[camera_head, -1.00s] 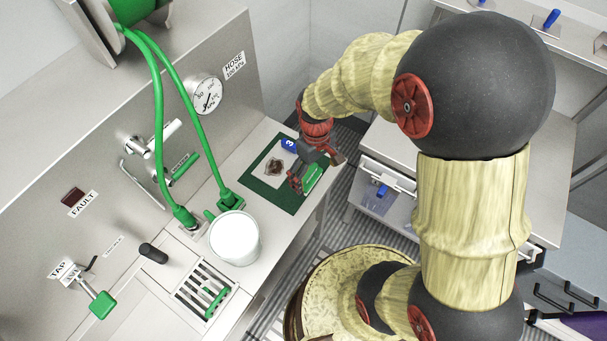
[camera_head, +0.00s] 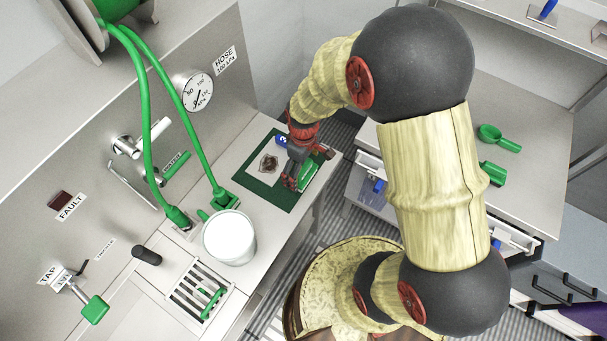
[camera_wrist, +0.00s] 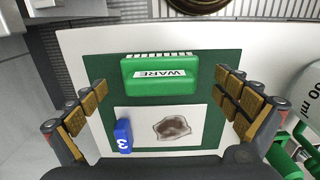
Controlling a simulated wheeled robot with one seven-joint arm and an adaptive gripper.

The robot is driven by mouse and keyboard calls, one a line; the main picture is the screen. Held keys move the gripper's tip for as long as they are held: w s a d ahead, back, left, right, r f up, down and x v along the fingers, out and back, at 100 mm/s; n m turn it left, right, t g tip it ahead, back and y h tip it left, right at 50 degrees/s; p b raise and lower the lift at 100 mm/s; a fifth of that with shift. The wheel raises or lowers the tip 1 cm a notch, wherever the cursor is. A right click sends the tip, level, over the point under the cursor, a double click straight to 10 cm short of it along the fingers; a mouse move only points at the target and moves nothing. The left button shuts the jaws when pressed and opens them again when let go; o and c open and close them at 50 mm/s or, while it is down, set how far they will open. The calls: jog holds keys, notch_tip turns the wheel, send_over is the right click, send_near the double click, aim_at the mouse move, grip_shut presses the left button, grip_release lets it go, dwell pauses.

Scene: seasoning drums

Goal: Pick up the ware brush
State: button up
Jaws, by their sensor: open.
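The ware brush (camera_wrist: 160,76) is a green block with bristles along one long edge and a white label reading WARE. It lies on a dark green mat (camera_wrist: 210,62) on the steel counter. In the head view the brush (camera_head: 311,169) is partly hidden by my gripper (camera_head: 296,178). In the wrist view my gripper (camera_wrist: 160,86) is open and empty, with one finger pair on each side of the brush and clear gaps between. I cannot tell the exact height above the mat.
A white card with a brown stain (camera_wrist: 172,128) and a blue tag marked 3 (camera_wrist: 124,136) lie beside the brush. A white bucket (camera_head: 230,238) and green hoses (camera_head: 151,110) stand left of the mat. Green scoops (camera_head: 499,138) lie on the right bench.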

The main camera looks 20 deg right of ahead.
jog(key=shift+f, duration=0.55)
jog(key=shift+c, duration=0.9)
jog(key=c, duration=1.1)
jog(key=shift+c, duration=0.2)
